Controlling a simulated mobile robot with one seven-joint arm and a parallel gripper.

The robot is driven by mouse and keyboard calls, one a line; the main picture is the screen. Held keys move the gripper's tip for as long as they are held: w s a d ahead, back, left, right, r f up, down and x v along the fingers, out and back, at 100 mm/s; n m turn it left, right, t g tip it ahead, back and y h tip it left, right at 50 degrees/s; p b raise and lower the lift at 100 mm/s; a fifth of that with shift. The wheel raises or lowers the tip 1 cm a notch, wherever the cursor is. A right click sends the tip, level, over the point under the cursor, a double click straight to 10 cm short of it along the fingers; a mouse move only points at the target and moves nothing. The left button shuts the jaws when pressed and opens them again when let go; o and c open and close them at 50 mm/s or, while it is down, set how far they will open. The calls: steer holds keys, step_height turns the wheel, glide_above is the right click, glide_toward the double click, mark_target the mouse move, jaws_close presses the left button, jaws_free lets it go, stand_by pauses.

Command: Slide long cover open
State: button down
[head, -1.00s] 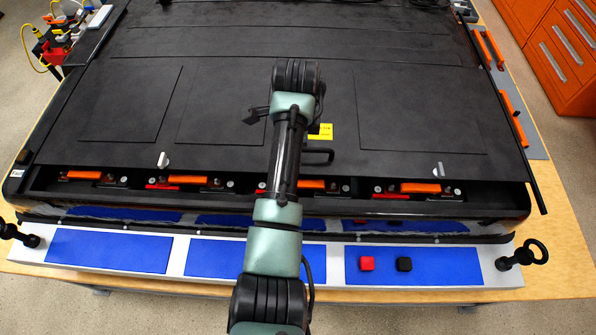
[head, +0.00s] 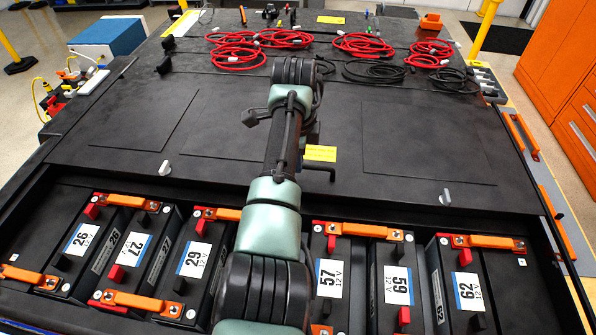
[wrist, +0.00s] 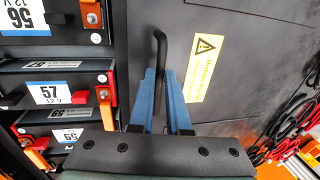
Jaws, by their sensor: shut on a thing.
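The long cover (head: 425,135) is a wide flat black panel over the battery pack. It stands part open, with a front strip of the pack exposed. Its black bar handle (head: 320,170) is beside a yellow warning label (head: 321,153). In the wrist view, the blue fingers of my gripper (wrist: 162,75) are shut on the handle (wrist: 159,42), one on each side of it. The cover (wrist: 210,25) also shows there. In the head view my arm hides the gripper and part of the handle.
Several numbered battery modules (head: 330,280) with orange connector bars (head: 482,242) sit in the opening. Small white latches (head: 165,168) stand on the cover near its front edge. Red cables (head: 362,45) and black cables (head: 375,71) lie coiled toward the back. An orange cabinet (head: 565,70) stands at right.

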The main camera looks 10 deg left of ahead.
steer(key=shift+w+f+b, duration=0.1)
steer(key=shift+w+b, duration=0.3)
steer(key=shift+w, duration=0.5)
steer(key=c, duration=0.9)
jaws_free()
steer(key=shift+r, duration=0.2)
steer(key=r+b, duration=0.1)
steer(key=r, duration=0.3)
steer(key=s+r+b, duration=0.1)
steer(key=r, duration=0.3)
steer(key=s+r+b, duration=0.1)
steer(key=r, duration=0.3)
steer(key=shift+s+r, duration=0.25)
steer(key=shift+r, duration=0.05)
